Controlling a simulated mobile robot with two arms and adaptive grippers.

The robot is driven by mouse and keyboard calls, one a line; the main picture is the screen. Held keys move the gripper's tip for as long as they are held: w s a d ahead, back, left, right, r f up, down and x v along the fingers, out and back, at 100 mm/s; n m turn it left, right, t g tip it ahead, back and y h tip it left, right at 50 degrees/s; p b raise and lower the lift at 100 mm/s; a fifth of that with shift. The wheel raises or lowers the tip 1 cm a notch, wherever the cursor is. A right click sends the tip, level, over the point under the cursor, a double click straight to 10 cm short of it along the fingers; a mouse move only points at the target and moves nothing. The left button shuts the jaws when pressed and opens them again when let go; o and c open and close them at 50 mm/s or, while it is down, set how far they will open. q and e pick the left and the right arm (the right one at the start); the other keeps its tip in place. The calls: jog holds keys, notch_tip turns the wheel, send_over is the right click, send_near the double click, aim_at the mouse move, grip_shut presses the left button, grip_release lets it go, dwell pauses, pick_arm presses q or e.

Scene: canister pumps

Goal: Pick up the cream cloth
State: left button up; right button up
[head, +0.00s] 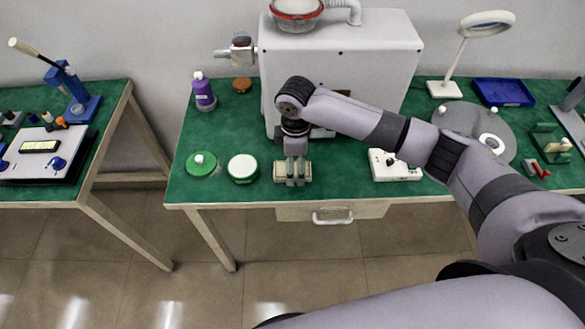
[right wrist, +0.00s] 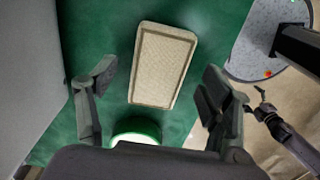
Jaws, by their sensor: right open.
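The cream cloth (head: 306,172) is a small folded rectangle lying on the green bench top near its front edge, below my right gripper.
A green-rimmed white round container (head: 242,168) stands just left of the cloth, and a green disc (head: 201,164) farther left. A big white machine (head: 385,50) rises behind. A white switch box (head: 395,168) stands to the right. A drawer handle (head: 333,217) projects below the edge.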

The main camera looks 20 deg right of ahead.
jog(key=shift+f, duration=0.9)
jog(key=shift+c, duration=0.3)
jog(key=c, duration=1)
